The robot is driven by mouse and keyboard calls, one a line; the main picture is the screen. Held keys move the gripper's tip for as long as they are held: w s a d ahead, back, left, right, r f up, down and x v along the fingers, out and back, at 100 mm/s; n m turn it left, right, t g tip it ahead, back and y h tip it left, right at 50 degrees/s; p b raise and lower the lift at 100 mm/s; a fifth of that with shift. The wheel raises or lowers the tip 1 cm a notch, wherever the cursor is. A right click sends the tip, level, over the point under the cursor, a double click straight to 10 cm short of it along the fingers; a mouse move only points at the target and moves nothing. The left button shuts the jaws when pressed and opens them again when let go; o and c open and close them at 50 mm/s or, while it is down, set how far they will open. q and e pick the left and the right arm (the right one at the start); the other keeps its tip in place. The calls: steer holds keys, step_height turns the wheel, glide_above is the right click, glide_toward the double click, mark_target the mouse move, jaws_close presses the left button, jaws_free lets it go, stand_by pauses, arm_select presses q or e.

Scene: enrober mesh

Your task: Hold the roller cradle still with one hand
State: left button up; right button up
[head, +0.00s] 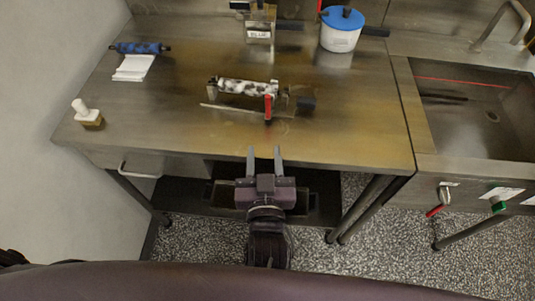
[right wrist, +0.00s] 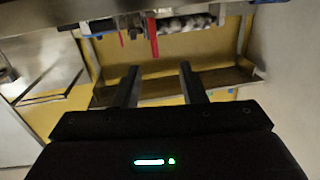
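The roller cradle (head: 211,93) stands on the metal table, with a black-and-white mottled roller (head: 247,87) lying across it. A red upright handle (head: 268,107) is at the right part of its front. In the right wrist view the mottled roller (right wrist: 184,25) and red handle (right wrist: 153,36) show near the top edge. My right gripper (head: 264,151) is open and empty, in front of the table's front edge and apart from the cradle. Its two fingers (right wrist: 160,82) are spread in the right wrist view. My left gripper is not in view.
A blue roller with white cloth (head: 134,67) lies at the back left. A white-topped brush or stamp (head: 87,115) is at the left front. A blue-lidded white tub (head: 341,31) stands at the back. A sink (head: 470,105) is at the right. The table front (head: 330,150) is clear.

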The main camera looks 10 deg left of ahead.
mark_target(268, 107)
steer(key=w, duration=1.2)
steer(key=shift+a+r, duration=0.2)
steer(key=shift+r, duration=0.05)
steer(key=shift+h, duration=0.3)
jaws_close()
